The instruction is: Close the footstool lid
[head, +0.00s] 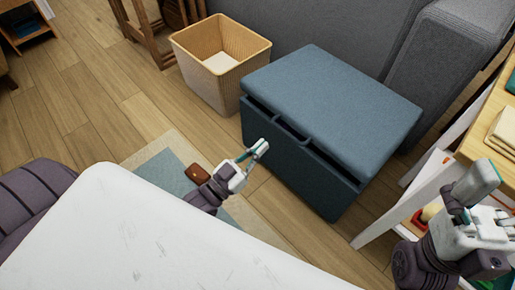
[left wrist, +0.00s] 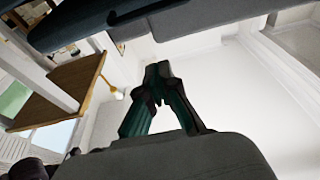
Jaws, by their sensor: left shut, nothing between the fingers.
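The blue-grey footstool (head: 300,165) stands in the middle of the head view. Its padded lid (head: 335,105) is nearly down, with a dark gap along the near edge, so it is slightly raised there. My left gripper (head: 262,147) is shut and empty, close to the near left front of the footstool; I cannot tell whether it touches. Its fingers meet in the left wrist view (left wrist: 158,75), below a dark slab-like edge across the top. My right gripper (head: 480,185) is at the right edge; its finger opening is unclear.
A woven basket (head: 190,68) stands left of the footstool, and a grey sofa (head: 440,50) is behind it. A wooden-topped white table (head: 440,165) is at the right. A brown object (head: 198,173) lies on the rug (head: 160,165). Bare floor lies left of the footstool.

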